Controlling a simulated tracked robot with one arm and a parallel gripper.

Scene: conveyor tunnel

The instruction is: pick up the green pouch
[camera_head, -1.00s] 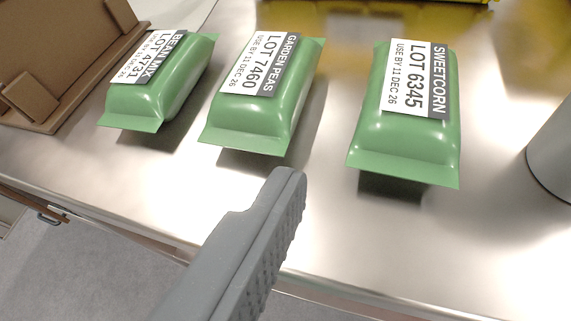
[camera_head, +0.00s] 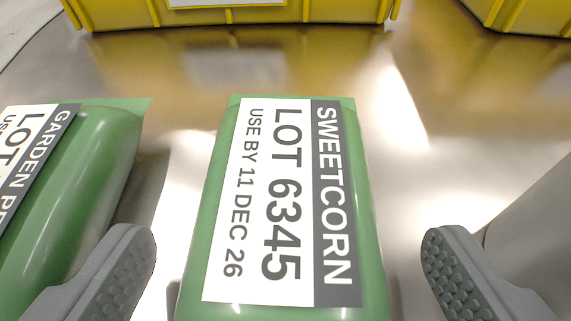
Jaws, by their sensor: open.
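A green pouch labelled SWEETCORN, LOT 6345, USE BY 11 DEC 26 (camera_head: 365,210) lies on the steel table in the middle of the view. Its near end is cut off by the frame's bottom edge. My gripper (camera_head: 290,265) is open, with one grey ridged finger on each side of this pouch. Gaps show between the fingers and the pouch. A second green pouch, labelled GARDEN PEAS (camera_head: 95,190), lies to the left, partly out of frame, and my left finger overlaps its near part in the picture.
Yellow bins (camera_head: 330,12) stand along the back, one at the middle and one at the right corner. A grey rounded object (camera_head: 540,225) stands close at the right, behind my right finger. Bare shiny steel (camera_head: 420,70) lies between the pouches and the bins.

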